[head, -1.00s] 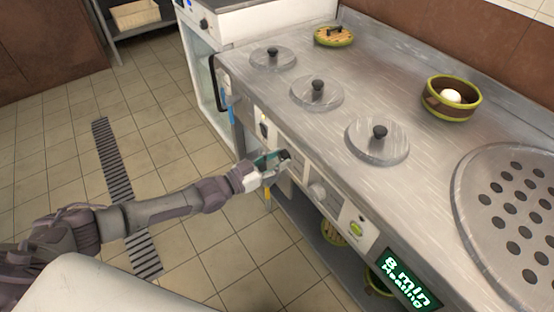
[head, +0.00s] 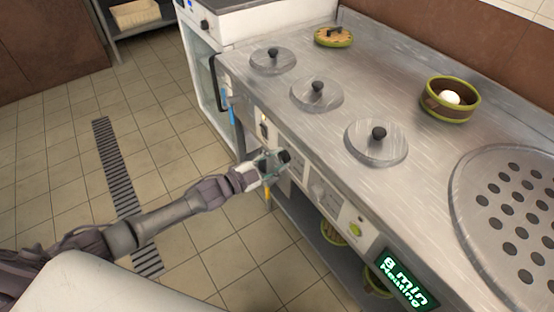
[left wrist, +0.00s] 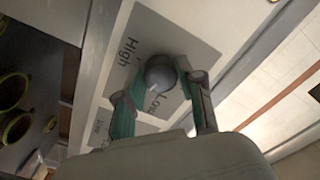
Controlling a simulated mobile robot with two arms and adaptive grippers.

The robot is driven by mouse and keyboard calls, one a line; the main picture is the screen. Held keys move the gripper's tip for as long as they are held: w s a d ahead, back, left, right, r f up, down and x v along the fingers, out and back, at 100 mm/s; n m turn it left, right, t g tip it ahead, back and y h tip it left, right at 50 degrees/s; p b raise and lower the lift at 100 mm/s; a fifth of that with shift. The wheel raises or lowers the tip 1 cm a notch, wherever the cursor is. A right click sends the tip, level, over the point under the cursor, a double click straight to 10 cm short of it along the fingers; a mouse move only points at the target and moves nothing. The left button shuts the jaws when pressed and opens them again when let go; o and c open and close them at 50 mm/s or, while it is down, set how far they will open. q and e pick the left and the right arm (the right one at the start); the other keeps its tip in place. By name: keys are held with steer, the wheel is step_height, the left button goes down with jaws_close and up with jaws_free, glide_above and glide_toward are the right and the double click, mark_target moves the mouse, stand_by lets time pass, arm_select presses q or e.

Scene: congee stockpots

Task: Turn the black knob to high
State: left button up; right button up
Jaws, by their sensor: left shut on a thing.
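The black knob (head: 284,156) is on the front panel of the steel counter. In the left wrist view the round, dark knob (left wrist: 160,74) sits on a grey plate (left wrist: 190,45) marked "High" and "Low", with a third, smaller label at the plate's lower left. My left gripper (head: 271,164) is at the panel, its green-padded fingers on either side of the knob, shut on it. The knob's pointer cannot be made out. My right gripper is not in view.
Several round lids and a green-rimmed pot (head: 437,107) are on the counter top. The tiled floor at left is open.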

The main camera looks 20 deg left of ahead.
arm_select(q)
steer(key=m, duration=0.2)
steer(key=shift+m, duration=0.4)
steer(key=shift+m+b, duration=0.3)
steer(key=shift+m, duration=1.5)
steer(key=m+b, duration=0.3)
steer(key=m, duration=0.4)
steer(key=shift+m+b, duration=0.35)
steer(key=shift+m, duration=0.55)
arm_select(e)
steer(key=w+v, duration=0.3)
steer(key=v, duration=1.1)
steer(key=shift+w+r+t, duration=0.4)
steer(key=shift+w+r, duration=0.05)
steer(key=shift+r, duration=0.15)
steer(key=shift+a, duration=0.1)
arm_select(q)
steer(key=o, duration=1.1)
steer(key=shift+r, duration=0.1)
steer(key=shift+o, duration=0.2)
steer(key=shift+s+a, duration=0.1)
steer(key=v, duration=1.1)
steer(key=shift+s+a, duration=0.25)
steer(key=shift+s, duration=0.1)
